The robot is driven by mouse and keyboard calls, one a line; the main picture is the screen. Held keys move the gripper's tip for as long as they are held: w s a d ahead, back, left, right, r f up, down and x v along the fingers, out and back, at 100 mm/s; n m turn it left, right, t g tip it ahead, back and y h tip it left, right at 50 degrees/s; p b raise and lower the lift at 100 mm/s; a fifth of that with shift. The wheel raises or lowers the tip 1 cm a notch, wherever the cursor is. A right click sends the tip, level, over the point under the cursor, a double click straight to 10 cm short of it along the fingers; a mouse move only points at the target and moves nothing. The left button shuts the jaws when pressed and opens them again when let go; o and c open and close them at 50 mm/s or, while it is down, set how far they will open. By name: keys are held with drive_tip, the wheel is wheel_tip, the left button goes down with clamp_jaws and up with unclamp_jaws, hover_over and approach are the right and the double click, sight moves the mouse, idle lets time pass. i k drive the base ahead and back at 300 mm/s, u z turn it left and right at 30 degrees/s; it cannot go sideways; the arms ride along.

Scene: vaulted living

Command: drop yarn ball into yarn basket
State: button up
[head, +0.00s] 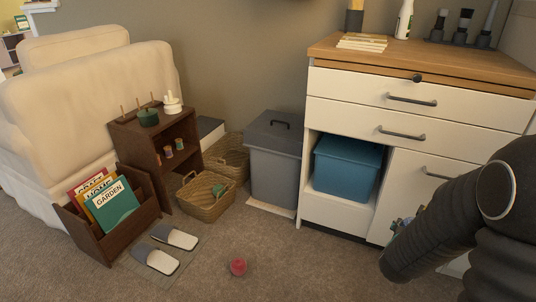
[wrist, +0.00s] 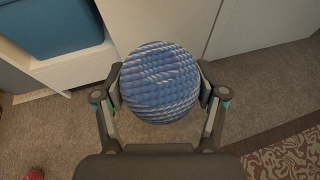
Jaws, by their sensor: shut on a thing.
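My gripper (wrist: 160,88) is shut on a blue yarn ball (wrist: 160,75) with pale strands, one finger on each side of it. In the head view my arm hides most of the gripper and the ball at the right. A woven yarn basket (head: 196,211) with handles stands on the carpet left of centre, with a green ball (head: 218,190) inside. It is well to the left of my arm. A red ball (head: 238,267) lies on the carpet in front, and a bit of red also shows at the lower left of the wrist view.
A second basket (head: 237,158) stands behind the first. A grey lidded bin (head: 275,165) stands to their right, beside a white cabinet (head: 340,212) holding a blue tub (head: 347,168). Slippers (head: 158,259) and a magazine rack (head: 88,240) lie left. The front carpet is mostly clear.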

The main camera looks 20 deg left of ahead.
sight(199, 197)
drive_tip(key=u, duration=0.5)
drive_tip(key=i, duration=1.15)
drive_tip(key=u, duration=1.7)
drive_tip(key=i, duration=0.6)
drive_tip(key=u, duration=0.6)
